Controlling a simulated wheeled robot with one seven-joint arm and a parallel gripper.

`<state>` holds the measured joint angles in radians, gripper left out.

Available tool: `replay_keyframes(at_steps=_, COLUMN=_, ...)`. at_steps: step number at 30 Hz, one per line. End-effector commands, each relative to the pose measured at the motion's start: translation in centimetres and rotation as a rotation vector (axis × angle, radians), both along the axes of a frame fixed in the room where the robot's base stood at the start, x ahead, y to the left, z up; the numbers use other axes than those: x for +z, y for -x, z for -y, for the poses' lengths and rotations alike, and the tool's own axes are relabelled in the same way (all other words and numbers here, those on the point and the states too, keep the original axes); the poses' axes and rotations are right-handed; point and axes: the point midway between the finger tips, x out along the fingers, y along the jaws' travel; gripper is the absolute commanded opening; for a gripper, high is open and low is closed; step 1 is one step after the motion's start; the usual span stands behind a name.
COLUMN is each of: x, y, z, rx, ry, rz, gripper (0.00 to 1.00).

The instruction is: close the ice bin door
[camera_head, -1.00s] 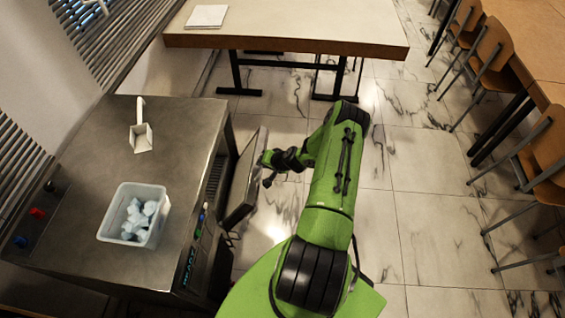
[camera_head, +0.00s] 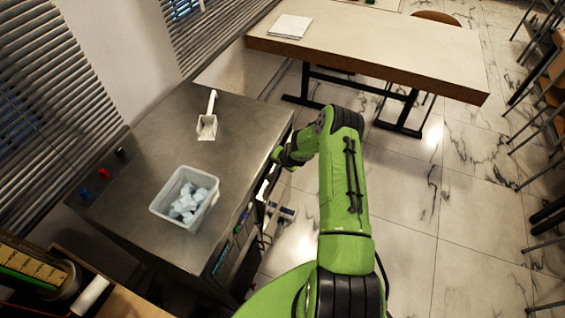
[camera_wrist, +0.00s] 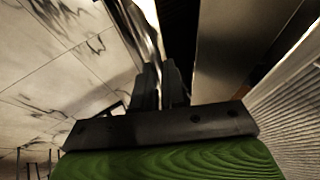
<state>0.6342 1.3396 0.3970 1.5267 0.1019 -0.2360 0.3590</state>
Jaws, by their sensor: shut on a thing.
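The ice bin is a steel cabinet (camera_head: 225,115) on the left of the head view, its front facing right. Its door (camera_head: 267,188) shows only as a narrow bright strip near the cabinet's front, mostly hidden by my arm and the counter edge. It stands closer to the front than before; I cannot tell if a gap is left. My gripper (camera_head: 277,158) is at the cabinet's front edge, its fingertips hidden there. In the wrist view the dark fingers (camera_wrist: 160,82) are close together at a shiny upright edge, apparently the door's, beside a dark gap and a steel panel (camera_wrist: 235,50).
On the cabinet top are a clear tub (camera_head: 163,208) of ice and a white scoop (camera_head: 207,127). A table (camera_head: 380,45) with a white pad (camera_head: 289,26) stands behind. Chairs are at the right. The marble floor (camera_head: 410,215) right of my arm is clear.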

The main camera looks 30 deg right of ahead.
Motion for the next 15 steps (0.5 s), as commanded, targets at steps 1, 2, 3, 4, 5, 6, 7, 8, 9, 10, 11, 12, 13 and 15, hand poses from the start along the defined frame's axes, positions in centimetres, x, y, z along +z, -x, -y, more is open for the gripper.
replay_keyframes(at_steps=1, x=-0.02, y=0.01, z=0.03, rx=0.0, ry=0.0, rz=0.0, gripper=0.0)
replay_keyframes(at_steps=2, x=-0.02, y=0.02, z=0.02, rx=0.0, ry=0.0, rz=0.0, gripper=0.0)
replay_keyframes(at_steps=3, x=-0.03, y=0.02, z=0.02, rx=0.0, ry=0.0, rz=0.0, gripper=0.0)
replay_keyframes(at_steps=4, x=-0.03, y=0.03, z=0.03, rx=0.0, ry=0.0, rz=0.0, gripper=0.0)
replay_keyframes(at_steps=5, x=-0.03, y=0.03, z=0.02, rx=0.0, ry=-0.001, rz=-0.001, gripper=0.14)
replay_keyframes(at_steps=6, x=-0.05, y=0.05, z=0.02, rx=0.0, ry=0.0, rz=-0.001, gripper=0.2)
replay_keyframes(at_steps=7, x=-0.05, y=0.05, z=0.02, rx=0.0, ry=0.0, rz=-0.001, gripper=0.25)
replay_keyframes(at_steps=8, x=-0.05, y=0.05, z=0.02, rx=0.0, ry=0.0, rz=-0.001, gripper=0.3)
replay_keyframes(at_steps=9, x=-0.05, y=0.06, z=0.01, rx=0.0, ry=0.0, rz=-0.001, gripper=0.36)
replay_keyframes(at_steps=10, x=-0.06, y=0.06, z=0.02, rx=0.0, ry=0.0, rz=-0.001, gripper=0.37)
replay_keyframes(at_steps=11, x=-0.05, y=0.06, z=0.02, rx=0.0, ry=0.0, rz=-0.001, gripper=0.37)
replay_keyframes(at_steps=12, x=-0.05, y=0.06, z=0.02, rx=0.0, ry=0.0, rz=-0.001, gripper=0.37)
replay_keyframes(at_steps=13, x=-0.06, y=0.07, z=0.01, rx=0.0, ry=0.0, rz=-0.001, gripper=0.37)
replay_keyframes(at_steps=15, x=-0.06, y=0.07, z=0.01, rx=0.0, ry=0.0, rz=-0.001, gripper=0.37)
